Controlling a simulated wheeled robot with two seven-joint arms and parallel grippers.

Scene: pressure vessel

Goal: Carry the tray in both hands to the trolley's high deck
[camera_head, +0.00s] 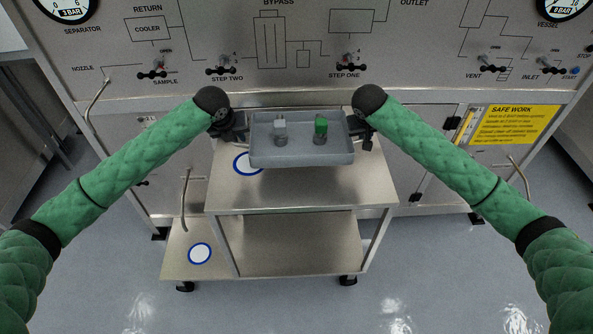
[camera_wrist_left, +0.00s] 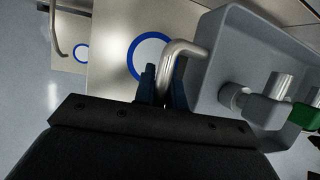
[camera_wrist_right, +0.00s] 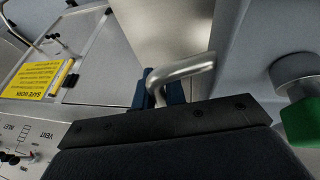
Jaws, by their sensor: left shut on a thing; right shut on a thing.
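The grey tray (camera_head: 302,159) is level in the head view, over the back part of the trolley's high deck (camera_head: 300,194). I cannot tell whether its underside touches the deck. A grey-topped piece (camera_head: 280,131) and a green-topped piece (camera_head: 320,129) stand upright in it. My left gripper (camera_head: 240,129) is shut on the tray's left handle, a bent metal bar (camera_wrist_left: 182,52). My right gripper (camera_head: 361,131) is shut on the right handle (camera_wrist_right: 188,68). A blue ring mark (camera_head: 243,163) on the high deck is partly hidden by the tray.
The trolley has a low deck (camera_head: 180,263) at the left with another ring mark (camera_head: 200,253), and a lower shelf (camera_head: 300,241). The panel (camera_head: 400,65) with valves and gauges stands behind. A yellow sign (camera_head: 515,124) is at the right. Open floor lies in front.

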